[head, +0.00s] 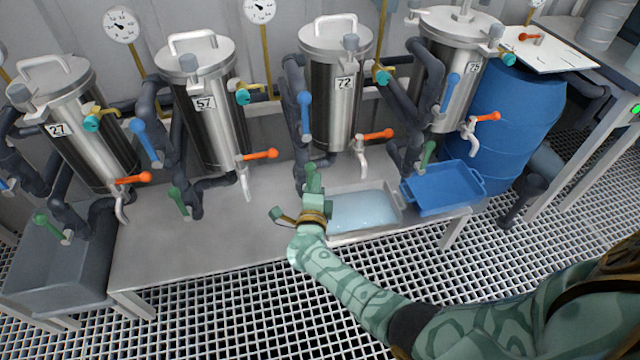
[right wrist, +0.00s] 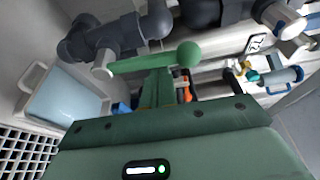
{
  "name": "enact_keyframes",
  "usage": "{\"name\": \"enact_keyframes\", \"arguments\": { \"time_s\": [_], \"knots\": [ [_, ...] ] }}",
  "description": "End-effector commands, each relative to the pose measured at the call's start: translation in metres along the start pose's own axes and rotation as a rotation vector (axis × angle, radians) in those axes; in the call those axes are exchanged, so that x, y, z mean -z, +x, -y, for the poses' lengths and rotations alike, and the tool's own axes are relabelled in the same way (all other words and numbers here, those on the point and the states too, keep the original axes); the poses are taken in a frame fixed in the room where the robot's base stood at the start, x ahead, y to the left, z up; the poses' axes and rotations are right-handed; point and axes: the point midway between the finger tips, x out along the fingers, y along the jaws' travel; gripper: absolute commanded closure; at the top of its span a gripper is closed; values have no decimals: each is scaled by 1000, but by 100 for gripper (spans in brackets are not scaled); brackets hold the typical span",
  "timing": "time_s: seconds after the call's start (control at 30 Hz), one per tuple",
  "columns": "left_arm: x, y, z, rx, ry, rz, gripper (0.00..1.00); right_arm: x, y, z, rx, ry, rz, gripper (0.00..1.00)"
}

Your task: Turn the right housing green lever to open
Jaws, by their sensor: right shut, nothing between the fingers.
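Four steel housings stand in a row behind the bench. The rightmost housing (head: 452,85) has a green lever (head: 428,155) low at its left, standing up and leaning right. The housing marked 72 (head: 338,100), to its left, also has a green lever (head: 312,176) low at its left, roughly upright. My right gripper (head: 315,200) is at this lever, shut and empty. In the right wrist view, the shut fingers (right wrist: 157,90) reach up to a green lever (right wrist: 150,63) with a ball end. I cannot tell whether they touch. My left gripper is out of view.
Orange (head: 377,134) and blue (head: 304,112) levers and dark pipes crowd the space around the housings. A tray of pale liquid (head: 333,234) and a blue tray (head: 408,194) sit on the bench (head: 235,240). A blue barrel (head: 515,115) stands at right.

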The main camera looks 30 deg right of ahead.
Motion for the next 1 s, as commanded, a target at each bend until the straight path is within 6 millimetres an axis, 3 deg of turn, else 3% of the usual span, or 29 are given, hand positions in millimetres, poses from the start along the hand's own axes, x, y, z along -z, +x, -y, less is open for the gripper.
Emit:
{"name": "enact_keyframes", "arguments": {
  "time_s": [1.0],
  "knots": [
    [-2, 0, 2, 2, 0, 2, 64, 0, -1, 1, 22, -61, -1, 100]
  ]
}}
